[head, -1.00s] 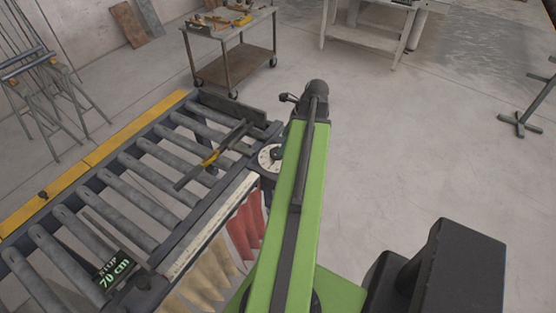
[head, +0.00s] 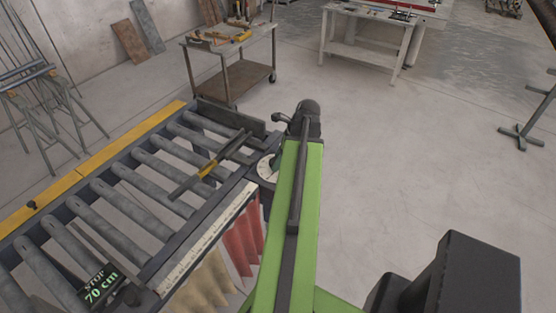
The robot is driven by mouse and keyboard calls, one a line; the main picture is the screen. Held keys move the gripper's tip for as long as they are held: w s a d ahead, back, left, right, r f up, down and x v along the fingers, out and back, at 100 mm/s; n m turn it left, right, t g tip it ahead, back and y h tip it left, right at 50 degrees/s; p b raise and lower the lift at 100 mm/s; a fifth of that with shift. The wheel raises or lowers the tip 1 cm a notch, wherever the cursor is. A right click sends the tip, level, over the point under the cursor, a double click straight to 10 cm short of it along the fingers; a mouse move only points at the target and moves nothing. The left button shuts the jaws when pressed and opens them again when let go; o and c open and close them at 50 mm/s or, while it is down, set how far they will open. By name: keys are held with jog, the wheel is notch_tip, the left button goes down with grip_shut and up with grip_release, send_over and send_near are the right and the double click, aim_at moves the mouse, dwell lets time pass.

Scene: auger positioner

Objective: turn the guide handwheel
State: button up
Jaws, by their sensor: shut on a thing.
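The guide handwheel shows only in part, as a pale round dial face (head: 266,168) with dark marks at the right edge of the roller table. My green arm covers its right side. My gripper (head: 303,118) is at the far end of the arm, beside the dial; its fingertips are hidden by my arm and wrist. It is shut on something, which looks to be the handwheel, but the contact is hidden. The guide (head: 208,170), a dark bar with a yellow part, lies slantwise across the rollers.
The roller table (head: 112,233) fills the left, with a yellow edge strip (head: 90,163). A "STOP 70 cm" display (head: 100,287) stands at its near end. Red and tan strips hang below its side. A tool cart (head: 228,80) and white bench (head: 368,45) stand behind.

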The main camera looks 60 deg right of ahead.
jog(key=c, duration=0.4)
jog(key=shift+w+d+n+y, duration=0.1)
jog(key=shift+d+n+y, duration=0.1)
jog(key=shift+n, duration=0.35)
jog(key=shift+d+n+y, duration=0.1)
jog(key=shift+n+y, duration=0.1)
jog(key=shift+n, duration=0.35)
jog(key=shift+c, duration=0.2)
jog(key=n+g, duration=0.1)
jog(key=n, duration=0.1)
jog(key=shift+a+n+y, duration=0.15)
jog(key=shift+n+y, duration=0.15)
jog(key=shift+y, duration=0.1)
jog(key=o, duration=1.4)
jog(key=shift+c, duration=0.2)
jog(key=shift+r, duration=0.1)
